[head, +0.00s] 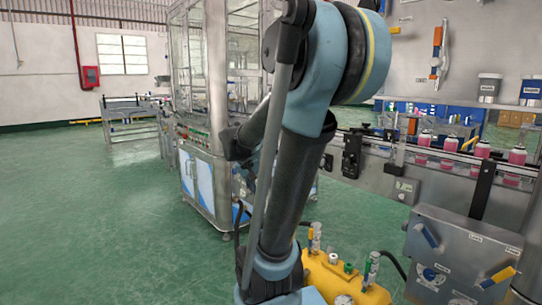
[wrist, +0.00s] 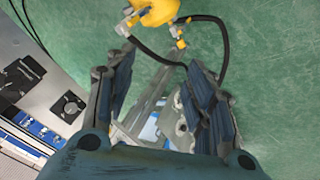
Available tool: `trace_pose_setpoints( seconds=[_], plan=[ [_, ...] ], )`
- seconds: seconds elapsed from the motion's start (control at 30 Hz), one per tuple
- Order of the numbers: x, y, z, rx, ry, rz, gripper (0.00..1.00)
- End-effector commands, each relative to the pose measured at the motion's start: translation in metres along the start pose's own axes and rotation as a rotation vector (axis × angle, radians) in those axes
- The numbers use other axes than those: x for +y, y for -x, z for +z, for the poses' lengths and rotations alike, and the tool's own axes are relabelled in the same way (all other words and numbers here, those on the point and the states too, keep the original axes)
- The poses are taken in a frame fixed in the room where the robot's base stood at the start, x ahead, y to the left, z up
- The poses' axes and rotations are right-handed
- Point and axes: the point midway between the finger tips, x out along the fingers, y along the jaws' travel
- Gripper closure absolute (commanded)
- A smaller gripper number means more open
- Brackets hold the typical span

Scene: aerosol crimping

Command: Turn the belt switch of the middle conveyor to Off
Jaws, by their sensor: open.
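A conveyor (head: 440,178) carrying several pink cans runs along the right side of the head view. A small light box (head: 405,190) is on its side; I cannot tell whether it is the belt switch, and no Off marking is legible. My gripper (wrist: 160,62) is open and empty in the wrist view, its two dark fingers spread apart over the green floor. In the head view I cannot make out the gripper; my arm covers the middle. The gripper touches nothing that I can see.
A grey panel (head: 460,255) with blue and yellow handles stands at the lower right. A yellow unit (head: 345,280) with hoses is beside my arm; a yellow body with hoses (wrist: 155,12) tops the wrist view. A glazed machine (head: 205,185) stands behind. Left floor is clear.

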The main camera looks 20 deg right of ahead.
Motion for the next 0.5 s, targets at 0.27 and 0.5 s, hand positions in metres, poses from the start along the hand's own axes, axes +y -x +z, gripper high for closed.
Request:
trace_pose_setpoints(
  seconds=[0.27, 0.5],
  plan=[
    [-0.004, -0.01, -0.091, 0.106, -0.135, 0.141, 0.51],
    [-0.014, -0.023, -0.164, 0.221, -0.252, 0.248, 0.51]
  ],
)
